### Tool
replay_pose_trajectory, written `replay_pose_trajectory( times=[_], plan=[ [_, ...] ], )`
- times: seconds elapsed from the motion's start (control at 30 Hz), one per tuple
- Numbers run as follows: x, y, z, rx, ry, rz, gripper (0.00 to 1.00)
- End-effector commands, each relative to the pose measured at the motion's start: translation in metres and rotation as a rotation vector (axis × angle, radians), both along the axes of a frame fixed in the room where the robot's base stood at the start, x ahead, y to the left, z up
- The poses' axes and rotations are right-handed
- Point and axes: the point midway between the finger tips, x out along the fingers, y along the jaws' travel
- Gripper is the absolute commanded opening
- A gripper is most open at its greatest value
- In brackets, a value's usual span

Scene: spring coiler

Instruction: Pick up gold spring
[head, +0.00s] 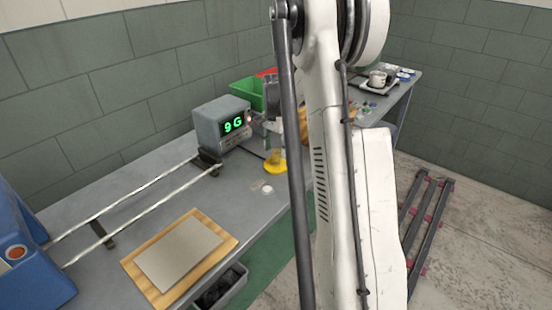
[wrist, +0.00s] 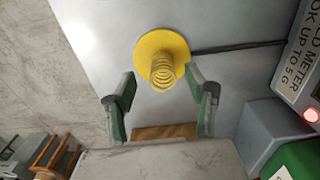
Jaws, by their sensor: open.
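The gold spring (wrist: 163,74) stands upright on a round yellow base (wrist: 150,43) on the grey bench in the wrist view. My gripper (wrist: 162,82) is open, with one green-padded finger on each side of the picture and the spring's near end showing between the fingertips. I cannot tell how deep the spring sits between them, and no contact shows. In the head view the yellow base (head: 275,168) is on the bench near its right edge, below my gripper (head: 275,145); the spring is hard to make out there.
A grey meter (head: 222,124) reading "9G" stands left of the base. Green and red bins (head: 247,92) are behind. A wooden board with a grey plate (head: 180,256) and a small white round item (head: 267,189) lie in front. A dark cable (wrist: 235,46) runs from the base.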

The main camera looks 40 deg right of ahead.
Motion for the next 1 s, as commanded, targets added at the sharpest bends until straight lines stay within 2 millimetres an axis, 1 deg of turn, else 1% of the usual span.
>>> replay_pose_trajectory(
  times=[0.17,0.3,0.4,0.5,0.67,1.0],
  plan=[
    [0.002,-0.003,-0.016,0.000,0.000,0.000,0.50],
    [0.004,-0.005,-0.036,0.000,0.000,0.000,0.50],
    [0.004,-0.005,-0.047,0.000,0.000,0.000,0.50],
    [0.004,-0.005,-0.051,0.000,0.000,0.000,0.50],
    [0.004,-0.005,-0.051,0.000,0.000,0.000,0.50],
    [0.004,-0.005,-0.051,0.000,0.000,0.000,0.05]
  ],
)
